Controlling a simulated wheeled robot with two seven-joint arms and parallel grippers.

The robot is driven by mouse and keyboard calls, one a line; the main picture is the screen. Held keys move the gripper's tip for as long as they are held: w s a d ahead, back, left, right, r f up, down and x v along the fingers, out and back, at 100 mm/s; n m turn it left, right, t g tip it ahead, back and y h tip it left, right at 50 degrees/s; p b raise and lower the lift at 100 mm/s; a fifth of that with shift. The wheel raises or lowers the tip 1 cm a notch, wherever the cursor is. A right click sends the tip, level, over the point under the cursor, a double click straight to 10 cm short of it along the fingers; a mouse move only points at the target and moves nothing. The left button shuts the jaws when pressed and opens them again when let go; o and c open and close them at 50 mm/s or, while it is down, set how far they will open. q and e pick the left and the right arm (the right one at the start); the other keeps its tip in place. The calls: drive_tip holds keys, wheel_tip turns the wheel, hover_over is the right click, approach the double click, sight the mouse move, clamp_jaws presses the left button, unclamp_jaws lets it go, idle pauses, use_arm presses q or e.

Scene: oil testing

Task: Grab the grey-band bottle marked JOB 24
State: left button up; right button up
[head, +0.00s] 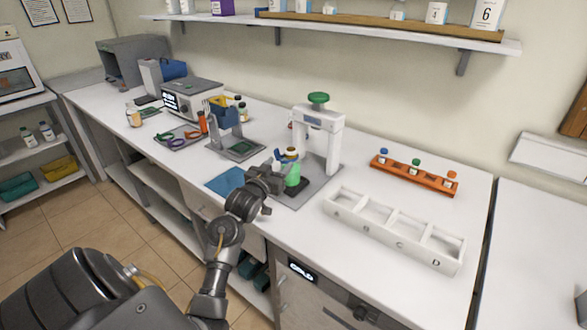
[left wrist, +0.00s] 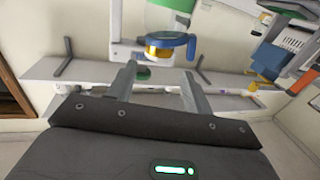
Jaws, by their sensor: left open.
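I cannot make out a grey band or a JOB 24 label on any bottle. Small bottles with blue, green and orange caps stand in an orange rack (head: 413,175) at the right. More small bottles (head: 241,111) stand by the grey instrument, and an amber one (head: 133,116) stands at the far left. In the left wrist view the gold band and blue ring (left wrist: 170,47) appear just beyond the open, empty fingers (left wrist: 158,72). My right gripper is out of view.
The white press (head: 332,135) with a green knob stands behind my left gripper. A white tray (head: 345,221) with lettered compartments lies at the front right. A blue mat (head: 224,182) lies left of the gripper. A long shelf (head: 400,39) hangs above the bench.

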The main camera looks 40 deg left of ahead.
sight(293, 148)
use_arm(q)
drive_tip(key=w, duration=0.2)
drive_tip(key=shift+w+r+p, duration=0.25)
drive_tip(key=shift+w+p, duration=0.05)
drive_tip(key=shift+w, duration=0.05)
drive_tip(key=shift+x, duration=1.25)
drive_tip(key=shift+w+f, duration=0.15)
drive_tip(key=shift+f, duration=0.1)
drive_tip(key=shift+a, duration=0.1)
drive_tip(key=shift+r+p, duration=0.15)
drive_tip(key=shift+p, duration=0.15)
drive_tip(key=p+x, duration=0.2)
drive_tip(key=x, duration=0.3)
drive_tip(key=shift+a, duration=0.15)
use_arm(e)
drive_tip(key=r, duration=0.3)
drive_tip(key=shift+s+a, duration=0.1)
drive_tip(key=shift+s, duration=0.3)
